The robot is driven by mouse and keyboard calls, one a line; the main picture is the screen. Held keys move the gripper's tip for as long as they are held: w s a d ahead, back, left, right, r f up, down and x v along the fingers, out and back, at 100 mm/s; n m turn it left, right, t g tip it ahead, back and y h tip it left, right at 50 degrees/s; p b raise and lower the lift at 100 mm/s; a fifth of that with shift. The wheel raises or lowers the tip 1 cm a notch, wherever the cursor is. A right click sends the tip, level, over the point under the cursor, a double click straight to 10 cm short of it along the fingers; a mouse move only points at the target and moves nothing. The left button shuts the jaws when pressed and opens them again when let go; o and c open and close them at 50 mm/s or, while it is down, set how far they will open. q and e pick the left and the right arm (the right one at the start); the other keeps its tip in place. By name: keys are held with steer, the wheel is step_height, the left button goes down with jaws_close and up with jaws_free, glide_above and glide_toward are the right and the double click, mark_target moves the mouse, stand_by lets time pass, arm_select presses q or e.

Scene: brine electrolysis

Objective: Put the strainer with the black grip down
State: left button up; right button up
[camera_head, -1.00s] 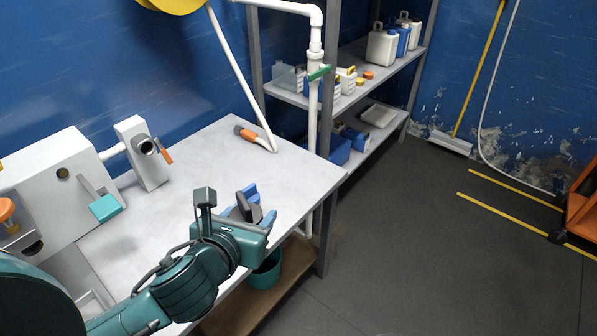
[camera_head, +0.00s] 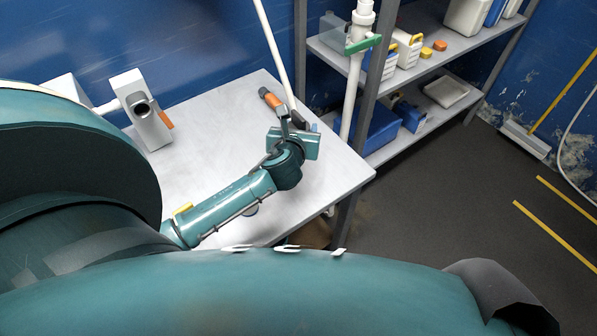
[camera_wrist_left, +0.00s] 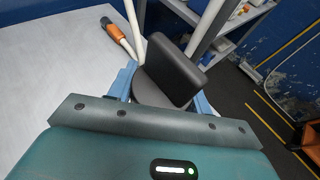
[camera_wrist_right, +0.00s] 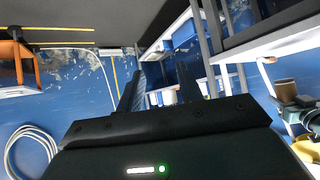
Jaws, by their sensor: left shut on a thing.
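My left gripper (camera_head: 298,124) is over the far right part of the table, its body low in the head view. In the left wrist view its blue fingers (camera_wrist_left: 163,88) stand on both sides of a dark piece, the strainer's black grip (camera_wrist_left: 175,70), and are shut on it. The grip is a flat dark block above a rounded dark part. The strainer's mesh is hidden, and I cannot tell whether it touches the table. My right gripper (camera_wrist_right: 158,88) shows in its own wrist view with dark fingers apart and nothing seen between them.
The grey table (camera_head: 220,150) is mostly bare around the left arm. An orange-gripped hose end (camera_head: 271,99) lies just beyond the left gripper. A grey device with an orange lever (camera_head: 140,110) stands to the left. A white pipe (camera_head: 355,85) and a shelf (camera_head: 425,65) are at right.

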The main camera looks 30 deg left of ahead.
arm_select(q)
steer(key=f, duration=0.2)
steer(key=f+b, duration=0.1)
steer(key=f, duration=0.4)
steer(key=shift+w+a, duration=0.1)
steer(key=shift+a, duration=0.2)
steer(key=shift+f+b, duration=0.9)
steer(key=shift+f, duration=1.25)
steer(key=o, duration=1.1)
